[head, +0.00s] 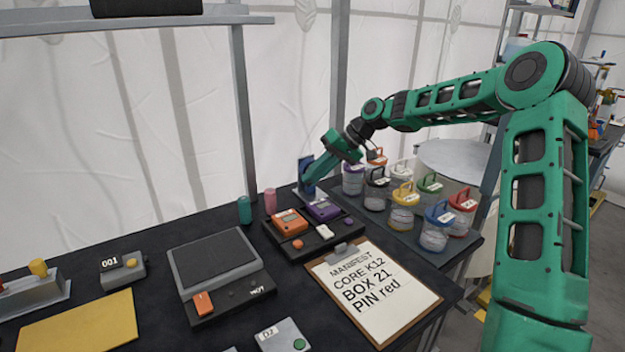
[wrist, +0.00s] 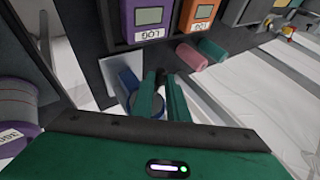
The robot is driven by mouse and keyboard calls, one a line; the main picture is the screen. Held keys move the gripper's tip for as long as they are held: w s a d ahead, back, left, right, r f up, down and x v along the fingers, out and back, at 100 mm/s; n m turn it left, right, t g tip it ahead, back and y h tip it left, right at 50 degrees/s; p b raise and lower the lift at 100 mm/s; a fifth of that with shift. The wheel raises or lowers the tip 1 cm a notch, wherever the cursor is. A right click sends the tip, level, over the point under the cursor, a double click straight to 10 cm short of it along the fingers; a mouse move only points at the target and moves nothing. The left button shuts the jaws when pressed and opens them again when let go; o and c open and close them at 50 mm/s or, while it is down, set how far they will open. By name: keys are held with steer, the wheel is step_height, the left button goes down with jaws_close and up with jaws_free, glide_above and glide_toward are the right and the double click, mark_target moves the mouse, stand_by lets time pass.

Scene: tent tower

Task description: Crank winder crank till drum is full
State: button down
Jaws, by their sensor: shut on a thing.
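The winder (head: 304,168) is a small blue device at the back edge of the dark table, mostly hidden behind my gripper in the head view. In the wrist view, a blue part of it (wrist: 128,78) shows beside my left finger. My gripper (head: 312,184) reaches down to it from the right. In the wrist view, my two green fingers (wrist: 158,100) are closed around a small dark upright part, which I take to be the crank handle (wrist: 160,76). The drum and how full it is cannot be made out.
Lidded jars with coloured handles (head: 403,205) stand on a tray right of the winder. Orange (head: 290,222) and purple (head: 323,210) log boxes sit in front. Teal (head: 244,209) and pink (head: 270,200) cylinders stand to the left. A manifest clipboard (head: 405,312) lies at the front.

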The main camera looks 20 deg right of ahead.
steer(key=y, duration=0.2)
steer(key=m+y, duration=0.1)
steer(key=y, duration=0.1)
steer(key=d+y, duration=0.1)
steer(key=y, duration=0.1)
steer(key=shift+w+r+m+g+y, duration=0.2)
steer(key=shift+r+m+g+y, duration=0.1)
steer(key=shift+r+m+g, duration=0.1)
stand_by(0.4)
steer(key=c, duration=1.7)
jaws_free()
steer(key=shift+a, duration=0.1)
steer(key=v, duration=1)
steer(key=shift+w+d, duration=0.1)
steer(key=shift+d, duration=0.35)
